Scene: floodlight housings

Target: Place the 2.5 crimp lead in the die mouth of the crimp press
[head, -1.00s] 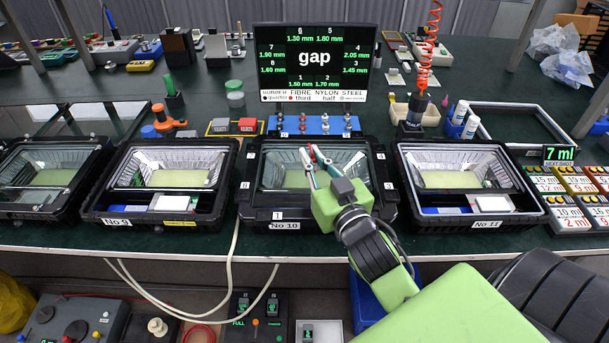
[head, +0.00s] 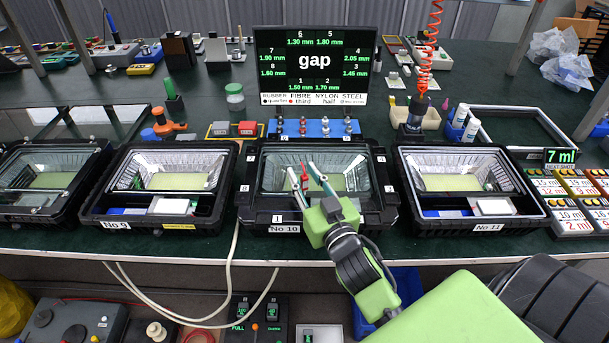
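My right gripper (head: 302,169) is over the glass front of the housing labelled No 10 (head: 284,229), its two slim pale fingers spread apart. A small red piece (head: 304,178) shows between the fingers; I cannot tell whether it is part of the gripper or a separate thing. I cannot pick out the 2.5 crimp lead or a crimp press with its die mouth. My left gripper is not in view.
Housings No 9 (head: 117,225) and No 11 (head: 487,227) flank No 10. Behind stand a blue rack (head: 315,128) and a gap display (head: 314,61). A dark control box (head: 257,318) and a grey knobbed box (head: 70,320) sit below the bench edge.

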